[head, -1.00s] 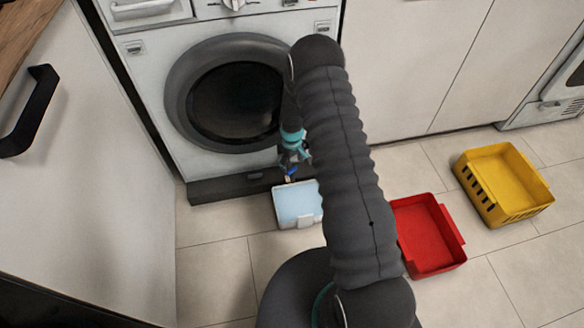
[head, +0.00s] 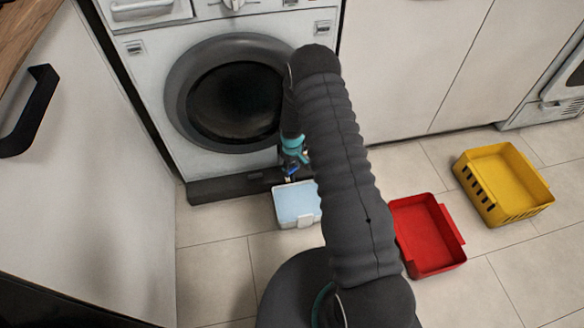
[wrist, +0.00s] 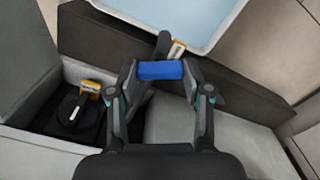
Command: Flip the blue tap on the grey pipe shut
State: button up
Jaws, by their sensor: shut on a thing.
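The blue tap (wrist: 160,70) lies crosswise between the two fingertips of my gripper (wrist: 160,72) in the wrist view, and the gripper is shut on it. A dark grey pipe end (wrist: 162,45) shows just beyond the tap, with a small orange and white piece (wrist: 177,49) beside it. The rest of the pipe is hidden by the tap and fingers. In the head view, my gripper (head: 291,168) is low at the front of the washing machine, just above the tray's back edge. The tap is too small there to judge its angle.
A white tray with light blue inside (head: 297,222) stands on the floor below my gripper. A black round cap (wrist: 72,112) with an orange tag sits in an open recess at left. Red (head: 452,262) and yellow (head: 517,211) crates stand at right. The washing machine (head: 160,150) is behind.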

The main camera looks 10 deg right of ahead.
jog(key=shift+f+m+b, duration=0.15)
jog(key=shift+m+b, duration=0.85)
jog(key=shift+b, duration=0.05)
jog(key=shift+m+b, duration=1.1)
jog(key=shift+m, duration=0.6)
jog(key=o, duration=1.2)
jog(key=shift+c, duration=0.2)
jog(key=shift+r, duration=0.2)
